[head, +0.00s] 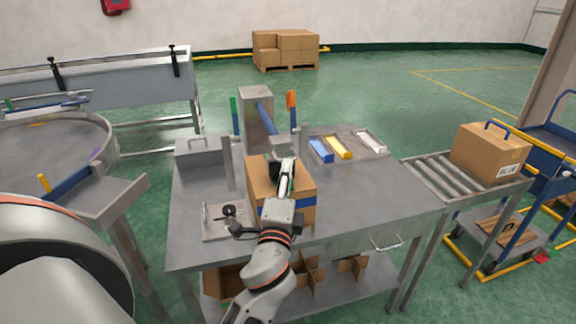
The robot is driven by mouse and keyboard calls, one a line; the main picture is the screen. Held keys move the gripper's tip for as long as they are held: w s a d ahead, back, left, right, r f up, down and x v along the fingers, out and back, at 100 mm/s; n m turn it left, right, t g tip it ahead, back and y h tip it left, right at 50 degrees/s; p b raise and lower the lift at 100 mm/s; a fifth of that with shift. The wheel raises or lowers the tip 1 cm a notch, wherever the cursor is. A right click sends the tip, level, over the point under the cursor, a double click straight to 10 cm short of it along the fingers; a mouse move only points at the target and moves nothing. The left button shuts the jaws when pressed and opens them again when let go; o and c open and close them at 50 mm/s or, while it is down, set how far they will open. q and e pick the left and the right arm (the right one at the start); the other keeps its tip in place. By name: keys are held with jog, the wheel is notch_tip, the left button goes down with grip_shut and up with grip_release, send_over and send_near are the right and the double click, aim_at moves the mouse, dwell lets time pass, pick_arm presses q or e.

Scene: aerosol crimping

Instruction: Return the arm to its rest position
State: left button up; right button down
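My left arm (266,268) comes up from the bottom of the head view and reaches over the steel workbench (385,205). Its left gripper (287,170) points away from me over the open cardboard box (263,189) on the bench. The fingers overlap the box's opening in the picture. I cannot tell whether they are open or shut, or whether they touch anything. The arm and gripper hide part of the box's front and its blue label. My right gripper is not in view.
A crimping stand (256,118) rises behind the box. A small tray (211,232) with a black part lies left of it. Blue, yellow and white bars lie in a tray (371,155) at the back right. A roller conveyor (445,180) carries a closed carton (478,150).

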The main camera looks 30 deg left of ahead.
pick_arm(q)
jog(key=shift+s+d, duration=0.25)
jog(key=shift+s, duration=0.25)
jog(key=s+d+f+n+g+h, duration=0.15)
jog(key=d+f+h, duration=0.25)
jog(key=f, duration=0.7)
jog(key=s+d+f+n+g+h, duration=0.1)
jog(key=s+d+f+n+h, duration=0.2)
jog(key=f, duration=0.7)
jog(key=s+d+f+n+g+h, duration=0.2)
jog(key=s+d+f, duration=0.1)
jog(key=s+f, duration=0.4)
jog(key=s+d+f+n+g+h, duration=0.2)
jog(key=s+f, duration=0.4)
jog(key=f, duration=0.3)
jog(key=shift+s+d+f+h, duration=0.3)
jog(key=shift+s+d+h, duration=0.1)
jog(key=shift+d, duration=0.45)
jog(key=shift+w+n, duration=0.1)
jog(key=shift+n, duration=0.15)
